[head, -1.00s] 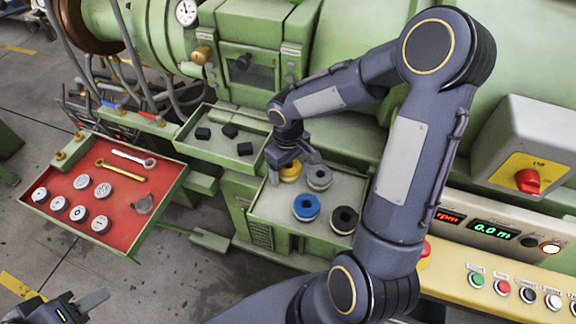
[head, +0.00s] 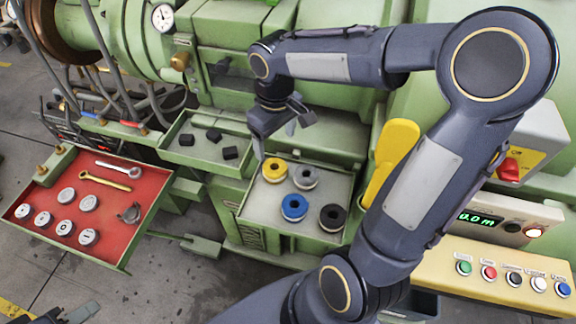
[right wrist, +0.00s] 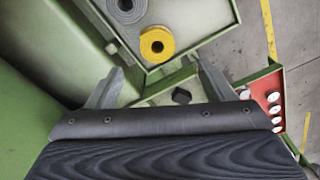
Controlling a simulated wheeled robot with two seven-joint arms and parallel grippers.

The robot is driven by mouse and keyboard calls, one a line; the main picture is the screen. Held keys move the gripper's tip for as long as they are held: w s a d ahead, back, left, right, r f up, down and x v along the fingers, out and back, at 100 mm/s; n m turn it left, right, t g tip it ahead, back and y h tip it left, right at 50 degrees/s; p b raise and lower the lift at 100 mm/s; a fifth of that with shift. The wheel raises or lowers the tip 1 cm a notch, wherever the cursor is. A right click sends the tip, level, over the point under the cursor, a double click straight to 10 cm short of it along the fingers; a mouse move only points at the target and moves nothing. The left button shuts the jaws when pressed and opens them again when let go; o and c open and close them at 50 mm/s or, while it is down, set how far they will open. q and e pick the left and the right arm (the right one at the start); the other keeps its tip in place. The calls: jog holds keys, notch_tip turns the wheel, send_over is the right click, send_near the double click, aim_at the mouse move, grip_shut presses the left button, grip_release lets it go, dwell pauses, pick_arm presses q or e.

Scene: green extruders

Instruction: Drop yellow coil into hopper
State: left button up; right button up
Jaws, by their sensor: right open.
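The yellow coil (head: 274,169) lies in the back left of a green tray with a grey floor (head: 262,205). It also shows in the right wrist view (right wrist: 157,45). My right gripper (head: 276,143) is open and empty, above and just behind the coil. In the right wrist view its two fingers (right wrist: 160,70) are spread, with the coil beyond the gap between them. My left gripper (head: 78,314) shows only partly at the bottom left edge. I cannot pick out the hopper for certain.
Grey (head: 305,177), blue (head: 294,207) and black (head: 332,217) coils share the tray. A red tray (head: 112,207) holds discs and wrenches. A yellow upright part (head: 391,158) stands beside my right arm.

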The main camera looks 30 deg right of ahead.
jog(key=s+a+r+m+t+y, duration=0.1)
jog(key=s+a+m+t, duration=0.1)
jog(key=s, duration=0.5)
jog(key=s+a+r+m+t+y, duration=0.1)
jog(key=s+a+m+t+y, duration=0.1)
jog(key=s, duration=0.6)
jog(key=shift+s+r+t+y, duration=0.15)
jog(key=shift+s+t+y, duration=0.15)
jog(key=shift+t, duration=0.3)
